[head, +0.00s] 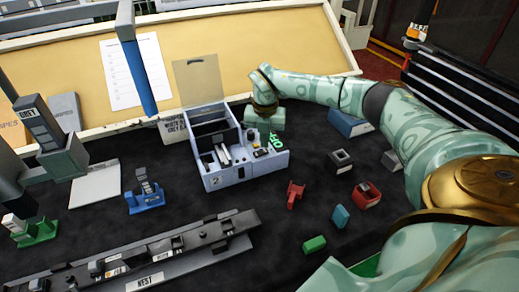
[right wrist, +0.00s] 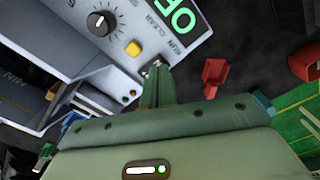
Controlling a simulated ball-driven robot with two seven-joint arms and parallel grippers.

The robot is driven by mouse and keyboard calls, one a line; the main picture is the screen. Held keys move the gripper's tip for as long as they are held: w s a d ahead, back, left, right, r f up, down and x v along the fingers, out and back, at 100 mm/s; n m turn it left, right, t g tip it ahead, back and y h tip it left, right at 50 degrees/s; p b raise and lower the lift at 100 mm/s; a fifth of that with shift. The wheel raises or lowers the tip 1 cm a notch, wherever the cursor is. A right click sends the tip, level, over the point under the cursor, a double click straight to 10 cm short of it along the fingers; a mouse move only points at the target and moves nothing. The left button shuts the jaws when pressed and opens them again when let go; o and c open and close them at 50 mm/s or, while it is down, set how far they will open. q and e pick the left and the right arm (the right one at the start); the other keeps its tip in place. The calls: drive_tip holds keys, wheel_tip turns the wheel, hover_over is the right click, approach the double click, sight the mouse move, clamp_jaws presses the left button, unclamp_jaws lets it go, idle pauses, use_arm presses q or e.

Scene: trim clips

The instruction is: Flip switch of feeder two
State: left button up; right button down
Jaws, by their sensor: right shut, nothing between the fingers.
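Feeder two (head: 240,160) is a light grey box marked 2, with an open bin at its back and a control panel on its right. In the right wrist view its panel (right wrist: 75,45) carries a black knob (right wrist: 101,22), a yellow button (right wrist: 133,48) and a green lit display (right wrist: 178,18), cut off by the frame. My right gripper (head: 263,122) is at the panel's far right side. In the right wrist view the gripper (right wrist: 155,72) is shut and empty, its tips at the panel's edge near the RUN lettering. The tips partly hide a small metal part there; contact is unclear.
A red bracket (head: 294,195), a red open box (head: 366,195), a dark box (head: 341,161) and green and teal blocks lie right of the feeder. A grey rail marked NEST (head: 150,262) runs in front. A blue stand (head: 146,198) is at left.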

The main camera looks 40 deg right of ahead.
sight(265, 150)
drive_tip(key=shift+f+b, duration=0.4)
drive_tip(key=shift+f, duration=0.6)
idle(1.0)
drive_tip(key=shift+r, duration=0.1)
wheel_tip(265, 150, up, 7)
drive_tip(key=p, duration=0.7)
idle(0.5)
